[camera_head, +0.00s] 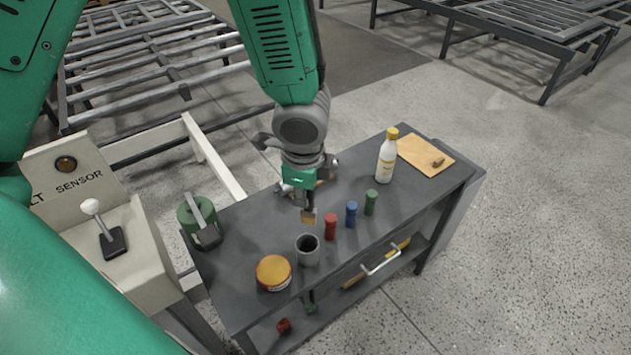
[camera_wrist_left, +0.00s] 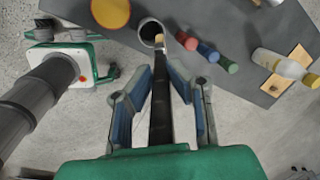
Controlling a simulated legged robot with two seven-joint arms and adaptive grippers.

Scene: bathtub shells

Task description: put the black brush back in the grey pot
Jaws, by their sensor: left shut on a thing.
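My left gripper (camera_head: 305,186) is shut on the black brush (camera_head: 309,202), which hangs with its tan bristles downward, just behind and above the grey pot (camera_head: 308,257). In the left wrist view, the brush handle (camera_wrist_left: 160,112) runs between the gripper's fingers (camera_wrist_left: 160,85). Its bristle end appears beside the pot (camera_wrist_left: 151,30), toward the right side of its rim. The pot stands upright on the dark table, and its opening looks empty. The bristles look outside the pot in the head view. My right gripper is not in view.
Red (camera_head: 330,227), blue (camera_head: 351,214) and green (camera_head: 371,202) cylinders stand right of the pot on the table (camera_head: 420,190). A yellow-lidded can (camera_head: 273,272) stands left of it.

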